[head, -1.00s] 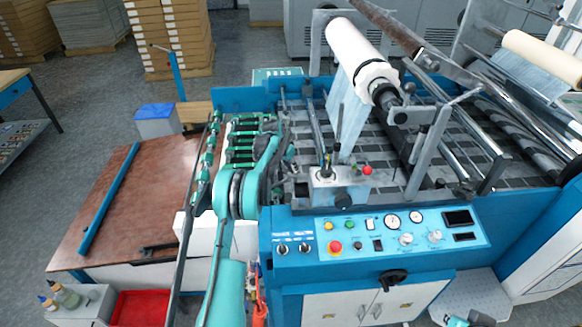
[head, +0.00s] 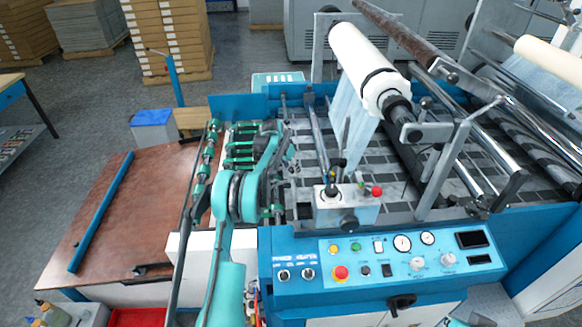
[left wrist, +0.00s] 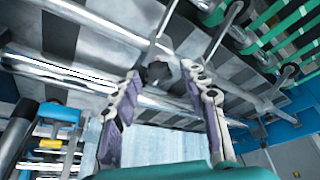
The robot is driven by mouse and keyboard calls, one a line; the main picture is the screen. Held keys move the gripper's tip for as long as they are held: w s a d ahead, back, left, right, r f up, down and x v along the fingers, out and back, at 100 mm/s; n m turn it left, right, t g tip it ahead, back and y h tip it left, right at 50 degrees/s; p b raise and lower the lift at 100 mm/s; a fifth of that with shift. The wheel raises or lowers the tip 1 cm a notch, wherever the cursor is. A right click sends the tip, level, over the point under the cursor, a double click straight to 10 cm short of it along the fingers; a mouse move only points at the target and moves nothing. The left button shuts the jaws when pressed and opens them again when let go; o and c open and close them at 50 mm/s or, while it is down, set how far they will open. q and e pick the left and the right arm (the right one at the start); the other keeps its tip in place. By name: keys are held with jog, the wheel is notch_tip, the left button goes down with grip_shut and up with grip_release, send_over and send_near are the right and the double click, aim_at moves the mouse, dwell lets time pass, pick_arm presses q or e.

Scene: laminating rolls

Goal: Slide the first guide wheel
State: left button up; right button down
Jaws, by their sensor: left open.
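My left gripper (head: 284,152) is above the feed end of the blue laminating machine, beside the green rollers (head: 240,150). In the left wrist view its two purple-and-white fingers (left wrist: 161,72) are apart. A small black wheel or knob (left wrist: 157,72) on a thin metal rod shows between the fingertips; I cannot tell whether they touch it. I cannot tell for certain which part is the first guide wheel. Green belts or rollers (left wrist: 270,28) run at the upper right of the wrist view. My right gripper is not shown clearly enough to place.
A white film roll (head: 368,65) stands over the machine bed, with film hanging from it. A control box with a red knob (head: 376,191) and a button panel (head: 405,257) are at the near side. A brown table (head: 115,220) is at the left.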

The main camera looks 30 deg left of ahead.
pick_arm(q)
jog(key=shift+r, duration=0.15)
jog(key=shift+s+r, duration=0.1)
jog(key=shift+r, duration=0.1)
jog(key=v, duration=1.1)
jog(key=shift+s+a+r, duration=0.1)
jog(key=shift+s+a, duration=0.05)
